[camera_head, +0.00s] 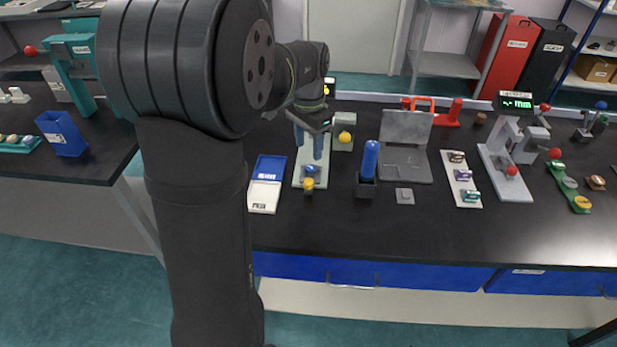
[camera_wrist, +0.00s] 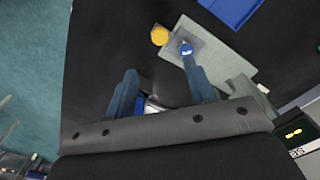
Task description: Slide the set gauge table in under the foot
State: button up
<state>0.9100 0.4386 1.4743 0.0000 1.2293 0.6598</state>
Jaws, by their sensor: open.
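A gauge with a pale base plate (camera_head: 300,178) stands near the middle of the bench; the plate also shows in the wrist view (camera_wrist: 226,66). The yellow knob also shows in the head view (camera_head: 309,184). My gripper (camera_head: 308,150) is open and empty, pointing down above the plate, behind the knob. In the wrist view its blue fingers (camera_wrist: 160,72) are spread apart. I cannot make out the foot.
A blue and white tray (camera_head: 265,190) lies left of the gauge. A grey block with a yellow ball (camera_head: 344,137), a blue-handled tool in a black holder (camera_head: 367,170) and a grey hinged plate (camera_head: 404,155) stand right. A second gauge (camera_head: 508,165) has red knobs. The front bench strip is clear.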

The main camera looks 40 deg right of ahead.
aim_at(309, 181)
notch_tip(309, 181, down, 12)
dwell(0.4)
jog(key=shift+c, duration=0.2)
grip_shut()
